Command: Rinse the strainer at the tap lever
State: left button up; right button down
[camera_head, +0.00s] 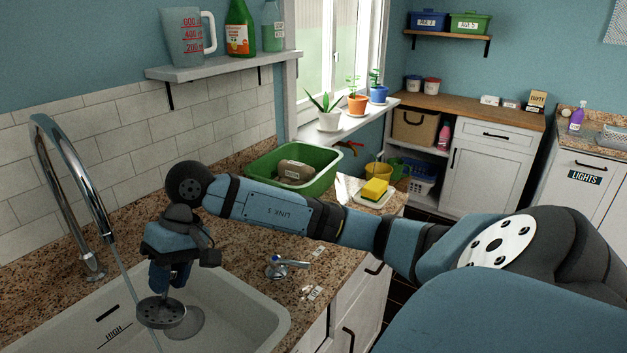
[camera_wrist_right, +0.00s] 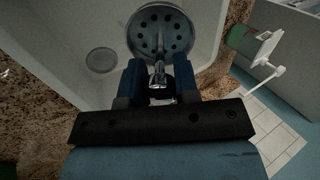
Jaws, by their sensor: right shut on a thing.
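The strainer (camera_head: 163,312), a round grey metal disc with holes, hangs over the sink (camera_head: 235,308). My right gripper (camera_head: 168,284) is shut on its upright knob. The wrist view shows the strainer (camera_wrist_right: 161,22) beyond the two blue fingers (camera_wrist_right: 160,84), with the knob between them. The tap (camera_head: 72,160) arches in from the left. A thin stream of water (camera_head: 129,279) falls from its spout toward the strainer's left side and shows again below it. The tap lever (camera_head: 280,268) with a blue end is on the counter right of the sink. My left gripper is out of view.
A green tub (camera_head: 258,166) with a brown object stands behind my right arm. A yellow sponge (camera_head: 375,188) lies on a dish near the counter's right end. A round grey disc (camera_head: 192,322) shows on the sink floor. A shelf (camera_head: 222,68) with bottles hangs above.

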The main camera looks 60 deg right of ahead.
aim_at(276, 261)
jog(key=k+l+z, duration=0.15)
jog(key=l+z, duration=0.2)
jog(key=l, duration=0.8)
jog(key=l+z, duration=0.3)
jog(key=l, duration=0.85)
jog(key=i+j, duration=0.1)
jog(key=j, duration=0.25)
jog(key=i+j, duration=0.1)
jog(key=j, duration=0.2)
